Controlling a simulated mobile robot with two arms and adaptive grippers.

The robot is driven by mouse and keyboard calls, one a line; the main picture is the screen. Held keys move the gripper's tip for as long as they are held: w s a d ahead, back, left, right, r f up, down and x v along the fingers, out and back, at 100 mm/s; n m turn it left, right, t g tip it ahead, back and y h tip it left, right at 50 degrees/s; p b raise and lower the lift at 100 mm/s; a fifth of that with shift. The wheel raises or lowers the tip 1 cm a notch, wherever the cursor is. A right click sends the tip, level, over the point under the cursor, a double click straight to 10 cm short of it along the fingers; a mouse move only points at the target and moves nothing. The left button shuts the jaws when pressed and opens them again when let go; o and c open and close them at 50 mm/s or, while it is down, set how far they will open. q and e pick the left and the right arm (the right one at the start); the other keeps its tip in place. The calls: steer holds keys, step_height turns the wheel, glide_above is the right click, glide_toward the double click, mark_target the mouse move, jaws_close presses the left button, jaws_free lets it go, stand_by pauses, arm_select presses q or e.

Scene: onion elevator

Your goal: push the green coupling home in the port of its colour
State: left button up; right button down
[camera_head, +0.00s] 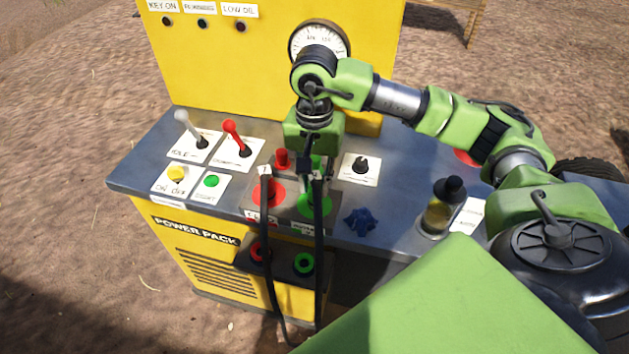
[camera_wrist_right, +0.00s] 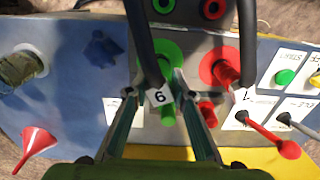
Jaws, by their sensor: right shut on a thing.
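The green coupling (camera_wrist_right: 165,70) is between the fingers of my right gripper (camera_wrist_right: 154,82), with a black hose and a white tag on it. My right gripper (camera_head: 317,182) points down at the console and is shut on the coupling. The green port ring (camera_head: 314,204) lies right under it; the green ring also shows in the wrist view (camera_wrist_right: 177,52). Fingers and hose hide the mouth of the port, so I cannot tell how deep the coupling sits. My left gripper is not in view.
The red port (camera_head: 275,192) with a tagged hose is close to the left. A red knob (camera_head: 282,158) stands behind it. Lower sockets (camera_head: 303,264) sit below the front edge.

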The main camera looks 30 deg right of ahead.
steer(key=shift+f+b, duration=0.8)
steer(key=shift+b, duration=1.05)
stand_by(4.8)
steer(key=c, duration=1.7)
jaws_free()
steer(key=o, duration=0.4)
steer(key=shift+r, duration=0.1)
